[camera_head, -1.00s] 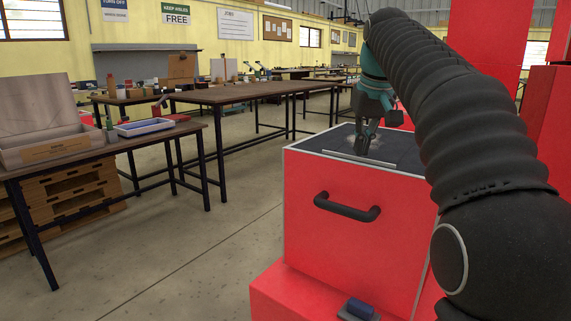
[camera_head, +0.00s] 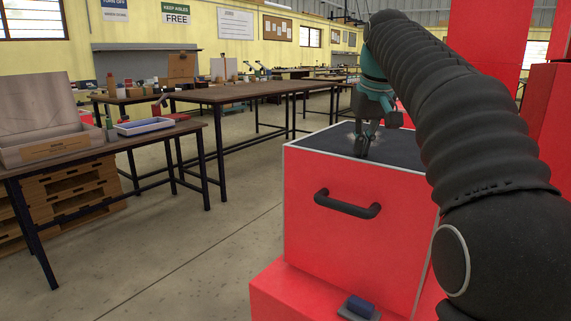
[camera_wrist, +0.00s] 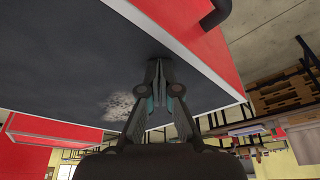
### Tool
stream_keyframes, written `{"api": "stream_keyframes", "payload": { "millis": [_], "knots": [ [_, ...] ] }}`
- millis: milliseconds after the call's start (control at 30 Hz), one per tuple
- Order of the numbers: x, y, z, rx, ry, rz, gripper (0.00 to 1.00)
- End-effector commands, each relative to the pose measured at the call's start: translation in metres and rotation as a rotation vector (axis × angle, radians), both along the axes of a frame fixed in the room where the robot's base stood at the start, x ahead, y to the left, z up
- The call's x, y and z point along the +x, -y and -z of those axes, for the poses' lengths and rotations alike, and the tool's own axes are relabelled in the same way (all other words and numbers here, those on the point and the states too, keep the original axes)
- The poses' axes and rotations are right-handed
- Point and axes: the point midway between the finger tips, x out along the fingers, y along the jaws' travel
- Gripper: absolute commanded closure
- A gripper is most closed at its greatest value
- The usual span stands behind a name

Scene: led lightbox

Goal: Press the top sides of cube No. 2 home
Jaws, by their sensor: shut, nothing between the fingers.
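A red cube (camera_head: 340,240) with a dark top panel (camera_head: 330,140), pale top edges and a black front handle (camera_head: 347,205) stands right of centre. The front top edge (camera_head: 330,158) looks flat, with no strip standing above it. My gripper (camera_head: 361,154) points down with its fingers shut and empty, at the top just behind that front edge. In the wrist view my fingertips (camera_wrist: 158,64) are at the dark top near the pale edge (camera_wrist: 190,52); I cannot tell if they touch. The cube's number is not visible.
A small dark blue block (camera_head: 359,307) sits on the red ledge below the cube. More red blocks (camera_head: 490,40) rise behind and to the right. Workbenches (camera_head: 230,95) and a table with a box and tray (camera_head: 145,126) stand left. The floor between is clear.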

Motion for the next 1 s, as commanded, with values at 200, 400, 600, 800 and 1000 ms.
{"api": "stream_keyframes", "payload": {
  "millis": [200,400,600,800,1000],
  "knots": [
    [0.000,0.000,0.003,0.000,-0.008,0.000,1.00],
    [0.000,0.000,-0.002,0.000,-0.008,0.000,1.00],
    [0.001,0.000,-0.018,0.000,-0.005,0.000,1.00],
    [0.000,0.000,-0.028,0.000,-0.005,0.000,1.00],
    [0.000,0.000,-0.029,0.000,-0.004,0.000,1.00]
  ]
}}
